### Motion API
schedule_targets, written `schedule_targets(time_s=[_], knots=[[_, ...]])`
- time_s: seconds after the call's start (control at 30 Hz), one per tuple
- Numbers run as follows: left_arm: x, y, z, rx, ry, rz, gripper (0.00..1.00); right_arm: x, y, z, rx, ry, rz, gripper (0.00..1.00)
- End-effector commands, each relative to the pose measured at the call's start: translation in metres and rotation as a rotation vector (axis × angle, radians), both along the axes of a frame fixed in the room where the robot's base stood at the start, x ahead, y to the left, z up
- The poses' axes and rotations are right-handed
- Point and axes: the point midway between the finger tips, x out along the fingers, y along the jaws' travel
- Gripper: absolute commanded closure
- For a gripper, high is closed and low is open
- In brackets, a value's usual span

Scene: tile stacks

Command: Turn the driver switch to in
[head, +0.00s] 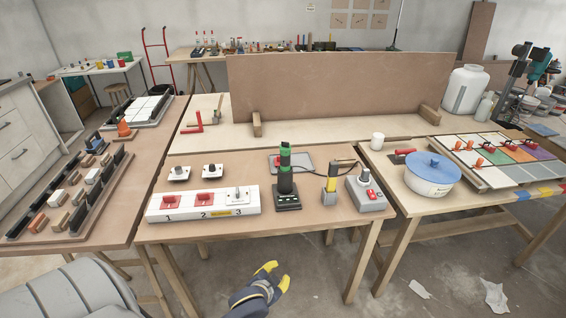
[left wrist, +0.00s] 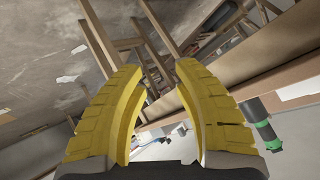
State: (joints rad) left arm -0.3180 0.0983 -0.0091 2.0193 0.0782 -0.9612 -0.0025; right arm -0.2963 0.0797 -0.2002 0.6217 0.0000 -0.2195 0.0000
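The driver (head: 285,168), a green and black tool, stands upright in a black base (head: 288,202) at the middle of the front table. Its switch is too small to make out. The green and black driver also shows sideways at the right edge of the left wrist view (left wrist: 260,124). My left gripper (head: 276,275) is in front of the table's near edge, apart from the driver. In the left wrist view its yellow fingers (left wrist: 160,68) are apart with nothing between them. My right gripper is in neither view.
A white block with red switches (head: 203,201) lies left of the driver. A blue-lidded pot (head: 432,173) is on the right table. Open floor lies before the table.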

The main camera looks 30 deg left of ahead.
Motion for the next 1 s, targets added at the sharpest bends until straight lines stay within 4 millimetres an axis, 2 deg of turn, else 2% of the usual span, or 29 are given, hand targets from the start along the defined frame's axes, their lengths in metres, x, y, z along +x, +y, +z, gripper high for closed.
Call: schedule_targets(time_s=[0.03, 0.2, 0.47, 0.67, 0.77, 0.87, 1.0], knots=[[0.008, 0.004, 0.02, 0.0, -0.037, 0.007, 0.71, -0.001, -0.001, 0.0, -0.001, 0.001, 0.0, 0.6], [0.041, 0.015, 0.076, -0.032, -0.174, 0.03, 0.71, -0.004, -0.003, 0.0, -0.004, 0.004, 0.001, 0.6], [0.099, 0.035, 0.144, -0.144, -0.408, 0.069, 0.71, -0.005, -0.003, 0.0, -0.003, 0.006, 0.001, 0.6], [0.148, 0.06, 0.204, -0.265, -0.63, 0.107, 0.71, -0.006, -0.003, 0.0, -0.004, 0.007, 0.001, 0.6], [0.175, 0.08, 0.249, -0.353, -0.789, 0.133, 0.71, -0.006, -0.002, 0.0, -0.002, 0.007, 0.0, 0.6], [0.201, 0.112, 0.307, -0.467, -0.997, 0.171, 0.71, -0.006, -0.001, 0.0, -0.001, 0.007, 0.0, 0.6], [0.217, 0.167, 0.39, -0.642, -1.324, 0.232, 0.71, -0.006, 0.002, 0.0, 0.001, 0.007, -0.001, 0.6]])
